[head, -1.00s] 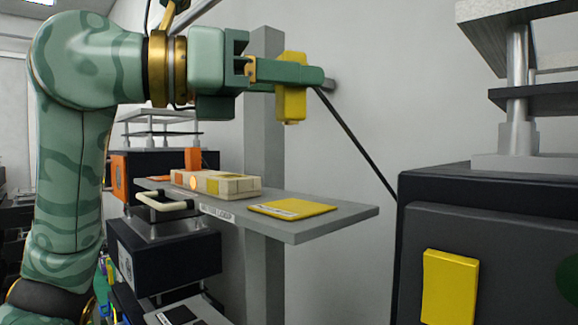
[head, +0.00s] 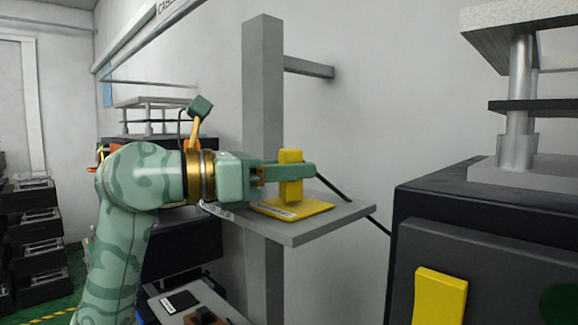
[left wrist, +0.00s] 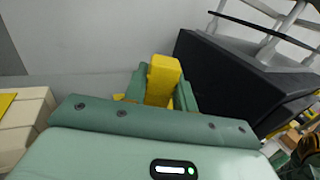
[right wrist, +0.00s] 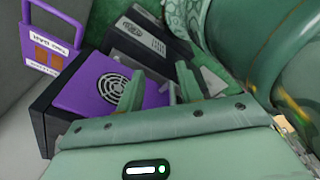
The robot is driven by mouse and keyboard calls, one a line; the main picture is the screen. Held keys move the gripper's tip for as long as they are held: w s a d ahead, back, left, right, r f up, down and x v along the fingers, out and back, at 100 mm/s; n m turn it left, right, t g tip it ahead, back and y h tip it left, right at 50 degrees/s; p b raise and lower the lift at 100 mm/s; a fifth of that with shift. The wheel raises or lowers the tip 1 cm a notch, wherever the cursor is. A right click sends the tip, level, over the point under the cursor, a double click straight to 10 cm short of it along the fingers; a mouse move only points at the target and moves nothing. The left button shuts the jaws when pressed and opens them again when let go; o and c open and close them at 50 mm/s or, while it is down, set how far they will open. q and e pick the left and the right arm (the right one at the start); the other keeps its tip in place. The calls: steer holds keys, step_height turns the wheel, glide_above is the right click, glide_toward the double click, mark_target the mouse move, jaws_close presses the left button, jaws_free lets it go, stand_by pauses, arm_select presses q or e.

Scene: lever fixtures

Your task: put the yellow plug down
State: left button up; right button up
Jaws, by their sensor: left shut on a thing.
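The yellow plug (head: 291,160) is upright between the fingers of my left gripper (head: 306,170), which is shut on it. Its lower end is at the yellow pad (head: 320,208) on the grey shelf (head: 345,220); I cannot tell whether it touches. The plug also shows in the left wrist view (left wrist: 164,78), with a finger on each side and slivers of yellow pad beside them. My right gripper (right wrist: 158,88) shows in the right wrist view, fingers apart with nothing between them, in front of a purple box with a fan grille (right wrist: 105,88).
A grey post (head: 262,90) stands behind the shelf. A dark cabinet (head: 480,220) with a yellow block (head: 439,297) stands at the right. A cream block (left wrist: 25,118) lies left of my left gripper in its wrist view. The shelf's right end is clear.

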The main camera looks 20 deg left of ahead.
arm_select(q)
steer(key=shift+f, duration=0.1)
steer(key=o, duration=0.6)
steer(key=shift+f, duration=0.15)
steer(key=o, duration=0.4)
steer(key=shift+r, duration=0.35)
steer(key=b+v, duration=0.5)
steer(key=v, duration=0.7)
